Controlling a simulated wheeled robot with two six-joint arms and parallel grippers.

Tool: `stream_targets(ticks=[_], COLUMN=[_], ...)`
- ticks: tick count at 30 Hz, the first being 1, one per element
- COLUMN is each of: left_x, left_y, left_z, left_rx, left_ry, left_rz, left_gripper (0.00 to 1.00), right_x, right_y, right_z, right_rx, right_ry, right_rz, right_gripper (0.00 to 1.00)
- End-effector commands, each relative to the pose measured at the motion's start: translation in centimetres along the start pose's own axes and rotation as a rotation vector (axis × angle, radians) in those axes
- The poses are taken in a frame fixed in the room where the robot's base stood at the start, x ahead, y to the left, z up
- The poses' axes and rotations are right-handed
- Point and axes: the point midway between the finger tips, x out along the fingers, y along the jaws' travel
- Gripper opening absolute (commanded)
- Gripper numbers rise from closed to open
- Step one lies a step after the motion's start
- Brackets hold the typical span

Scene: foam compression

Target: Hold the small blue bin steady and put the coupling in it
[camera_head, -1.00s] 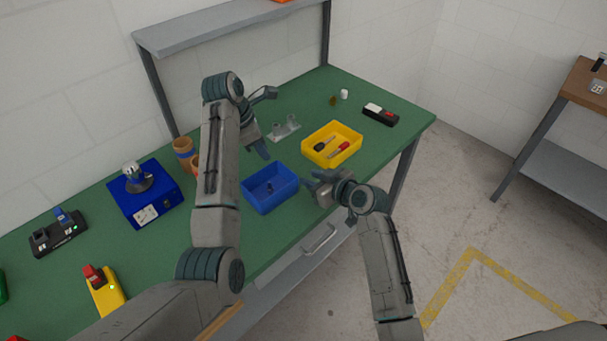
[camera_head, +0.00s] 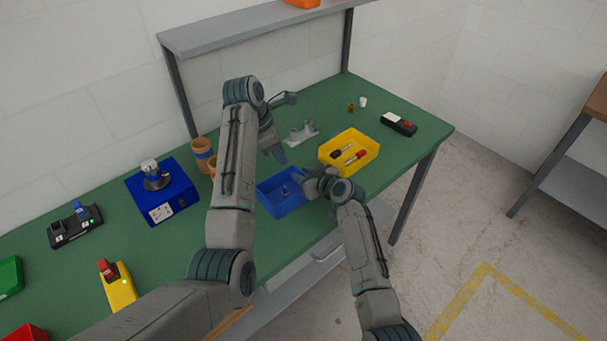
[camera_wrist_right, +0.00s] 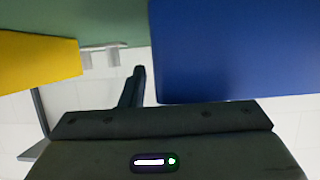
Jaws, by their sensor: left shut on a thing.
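The small blue bin (camera_head: 269,203) stands on the green table near its front edge, with a small grey piece (camera_head: 285,191) inside it. My left gripper (camera_head: 280,156) is shut, pointing down by the bin's back rim. The thing in its jaws, likely the coupling, is hidden. My right gripper (camera_head: 309,181) is at the bin's right side. In the right wrist view one dark finger (camera_wrist_right: 134,87) stands beside the bin's blue wall (camera_wrist_right: 235,50) with a narrow gap. The other finger is hidden behind that wall, and the gripper looks open.
Brown cups (camera_head: 203,155) and a blue scale (camera_head: 160,193) stand to the left. A black device (camera_head: 398,124) lies farther right.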

Motion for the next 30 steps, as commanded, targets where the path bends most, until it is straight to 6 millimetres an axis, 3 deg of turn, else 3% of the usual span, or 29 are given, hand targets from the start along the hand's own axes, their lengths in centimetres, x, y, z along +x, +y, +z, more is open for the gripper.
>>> stream_targets(ticks=[3, 7, 14, 30], left_x=[0.0, 0.0, 0.1, 3.5], left_y=[0.0, 0.0, 0.0, 0.0], left_z=[0.0, 0.0, 0.0, -1.3], left_rx=[0.0, 0.0, 0.0, -0.001], left_ry=[0.0, 0.0, 0.0, 0.001], left_rz=[0.0, 0.0, 0.0, -0.002], left_gripper=[0.0, 0.0, 0.0, 0.0], right_x=[0.0, 0.0, 0.0, 0.0], right_y=[0.0, 0.0, 0.0, 0.0], right_z=[0.0, 0.0, 0.0, 0.1], right_rx=[0.0, 0.0, 0.0, 0.0], right_ry=[0.0, 0.0, 0.0, -0.001], right_rz=[0.0, 0.0, 0.0, 0.0], right_gripper=[0.24, 0.0, 0.0, 0.0])
